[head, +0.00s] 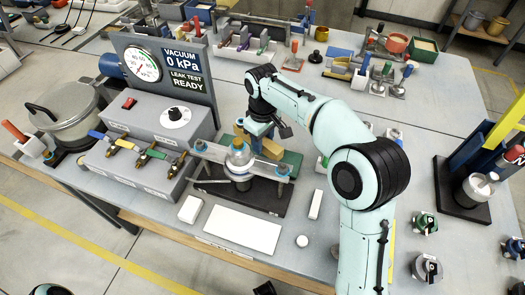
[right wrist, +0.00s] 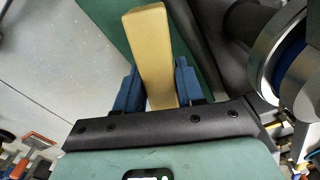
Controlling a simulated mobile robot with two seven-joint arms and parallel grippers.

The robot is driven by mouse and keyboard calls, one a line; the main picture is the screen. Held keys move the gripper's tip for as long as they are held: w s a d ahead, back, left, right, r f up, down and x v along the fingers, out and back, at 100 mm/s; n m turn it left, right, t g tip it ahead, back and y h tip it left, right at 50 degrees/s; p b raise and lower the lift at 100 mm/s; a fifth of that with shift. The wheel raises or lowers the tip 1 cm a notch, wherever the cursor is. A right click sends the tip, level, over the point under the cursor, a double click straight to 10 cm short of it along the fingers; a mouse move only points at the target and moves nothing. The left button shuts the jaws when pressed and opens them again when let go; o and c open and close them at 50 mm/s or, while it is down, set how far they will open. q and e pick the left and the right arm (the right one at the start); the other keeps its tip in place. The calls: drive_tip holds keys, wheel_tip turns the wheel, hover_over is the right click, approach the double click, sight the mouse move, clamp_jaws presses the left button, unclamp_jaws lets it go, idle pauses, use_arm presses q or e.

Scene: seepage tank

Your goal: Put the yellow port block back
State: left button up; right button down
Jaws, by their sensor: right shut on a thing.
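The yellow port block (right wrist: 149,48) is a plain yellow bar between the two blue fingers of my right gripper (right wrist: 156,88) in the right wrist view, and the gripper is shut on it. In the head view the right gripper (head: 263,131) is behind the clamped jar (head: 239,160), with the yellow block (head: 272,149) below it, above or at a green surface (head: 292,160). I cannot tell whether the block touches that surface. The green surface also shows in the right wrist view (right wrist: 104,18). My left gripper does not show.
The jar stands in a clamp frame on a dark base (head: 262,198). Left of it is a grey valve box (head: 150,140) with a gauge panel (head: 165,65). A white plate (head: 242,229) and small white blocks lie in front. My right arm covers the table's right middle.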

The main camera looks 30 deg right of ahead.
drive_tip(key=shift+f+b, duration=0.35)
drive_tip(key=shift+f, duration=1.8)
drive_tip(key=shift+f, duration=0.1)
drive_tip(key=c, duration=0.7)
unclamp_jaws()
wheel_tip(320, 180, up, 12)
drive_tip(key=p, duration=0.2)
drive_tip(key=shift+p, duration=0.3)
